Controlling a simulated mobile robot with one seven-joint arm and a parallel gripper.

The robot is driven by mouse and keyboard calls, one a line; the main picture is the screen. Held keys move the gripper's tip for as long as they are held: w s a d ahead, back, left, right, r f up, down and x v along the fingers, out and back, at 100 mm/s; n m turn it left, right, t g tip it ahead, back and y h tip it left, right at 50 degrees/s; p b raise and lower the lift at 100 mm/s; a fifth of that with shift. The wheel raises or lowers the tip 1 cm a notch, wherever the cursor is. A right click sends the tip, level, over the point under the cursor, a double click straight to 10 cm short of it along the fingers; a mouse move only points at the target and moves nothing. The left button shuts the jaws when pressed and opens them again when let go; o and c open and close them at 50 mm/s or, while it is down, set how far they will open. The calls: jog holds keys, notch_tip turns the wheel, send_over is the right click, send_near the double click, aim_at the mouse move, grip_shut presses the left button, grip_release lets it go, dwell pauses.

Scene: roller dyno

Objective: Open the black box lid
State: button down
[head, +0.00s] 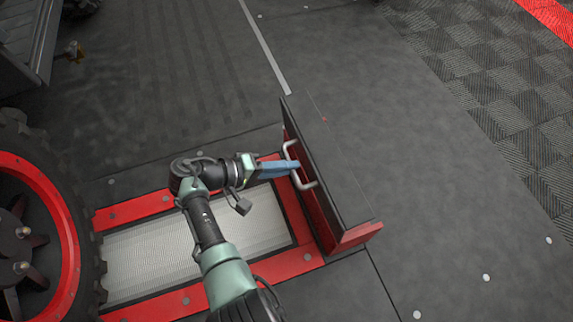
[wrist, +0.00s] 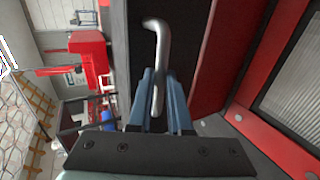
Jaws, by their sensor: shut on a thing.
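The black lid (head: 325,160) stands steeply tilted at the right end of the red-framed floor unit in the head view, with a red end piece at its lower right. Its silver bar handle (head: 307,184) is on the face toward my arm. My gripper (head: 296,168) reaches it from the left with blue fingers shut on the handle. In the wrist view, the handle (wrist: 156,40) runs between the two fingers of my gripper (wrist: 160,85). The dark lid face (wrist: 185,30) is behind it. The fingers hide part of the handle.
A red frame (head: 180,302) with a pale mesh panel (head: 150,262) lies under my arm. A large wheel with a red rim (head: 65,225) stands at the left. Dark floor (head: 440,200) to the right of the lid is clear.

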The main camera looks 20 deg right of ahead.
jog(key=shift+s+d+f, duration=0.2)
jog(key=shift+s+f, duration=0.3)
jog(key=shift+f, duration=0.05)
jog(key=c, duration=0.9)
grip_release()
jog(key=shift+o, duration=0.3)
jog(key=shift+w, duration=0.1)
jog(key=p+v, duration=0.4)
jog(key=v, duration=0.9)
jog(key=shift+w+r, duration=0.1)
jog(key=shift+w, duration=0.1)
jog(key=shift+c, duration=0.2)
